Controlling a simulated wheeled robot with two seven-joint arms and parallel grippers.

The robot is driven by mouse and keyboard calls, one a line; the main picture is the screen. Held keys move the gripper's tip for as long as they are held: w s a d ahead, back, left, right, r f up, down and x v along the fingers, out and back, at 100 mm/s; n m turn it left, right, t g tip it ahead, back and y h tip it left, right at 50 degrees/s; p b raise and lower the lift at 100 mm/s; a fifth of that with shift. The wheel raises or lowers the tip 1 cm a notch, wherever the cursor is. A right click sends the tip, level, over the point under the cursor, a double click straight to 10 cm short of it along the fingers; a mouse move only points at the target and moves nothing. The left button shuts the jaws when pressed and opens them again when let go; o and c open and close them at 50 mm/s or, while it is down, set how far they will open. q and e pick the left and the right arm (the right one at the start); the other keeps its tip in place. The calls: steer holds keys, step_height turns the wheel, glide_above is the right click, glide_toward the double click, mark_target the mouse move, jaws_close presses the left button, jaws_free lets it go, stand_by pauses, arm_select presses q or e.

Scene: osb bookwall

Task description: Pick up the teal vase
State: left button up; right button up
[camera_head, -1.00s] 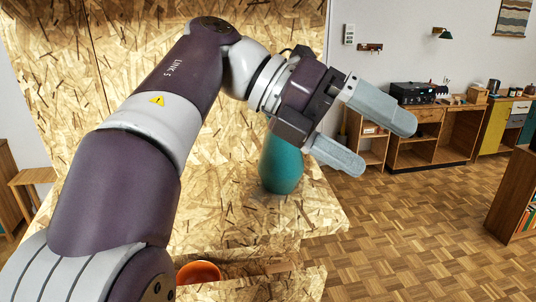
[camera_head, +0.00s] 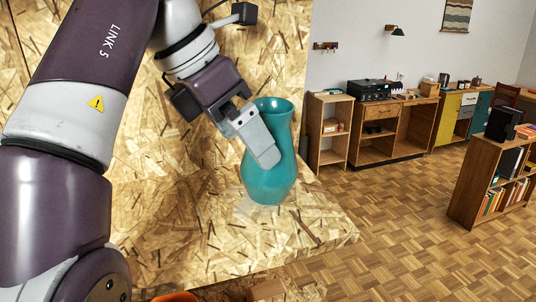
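The teal vase (camera_head: 268,180) stands upright on the OSB shelf (camera_head: 310,235), near the shelf's right end. My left gripper (camera_head: 262,150) comes in from the upper left and is at the vase's upper body. One grey finger lies across the front left of the vase, pointing down to the right. The other finger is hidden, so I cannot tell whether the gripper grasps the vase. My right gripper is not in view.
An orange bowl (camera_head: 176,297) shows in part at the bottom edge, below the shelf. An OSB wall panel (camera_head: 285,50) stands behind the vase. Wooden cabinets (camera_head: 383,130) and a bookcase (camera_head: 495,180) stand farther off, with open parquet floor between.

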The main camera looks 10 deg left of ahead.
arm_select(q)
steer(key=w+d, duration=0.1)
steer(key=w+d+f, duration=0.1)
steer(key=shift+w+d, duration=0.3)
steer(key=shift+s+a, duration=0.15)
steer(key=c, duration=1.3)
steer(key=shift+c, duration=0.2)
